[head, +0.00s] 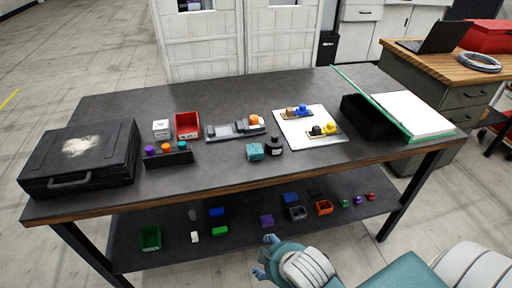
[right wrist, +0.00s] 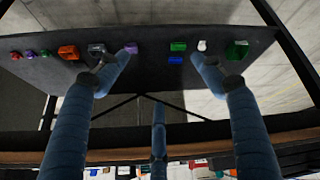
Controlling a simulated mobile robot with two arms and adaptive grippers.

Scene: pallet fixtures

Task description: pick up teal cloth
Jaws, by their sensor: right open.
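A small teal block-like thing (head: 254,151), which looks like the folded teal cloth, lies on the dark tabletop near its front edge, left of a black round object. My right gripper (head: 264,256) is in front of the table, below tabletop height and beside the lower shelf. Its blue fingers are spread and empty, and they also show in the right wrist view (right wrist: 163,65). The teal cloth cannot be made out in the right wrist view. My left gripper is not in view.
Several small bins and blocks sit on the lower shelf (head: 170,220). Bare tabletop lies left of the teal cloth.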

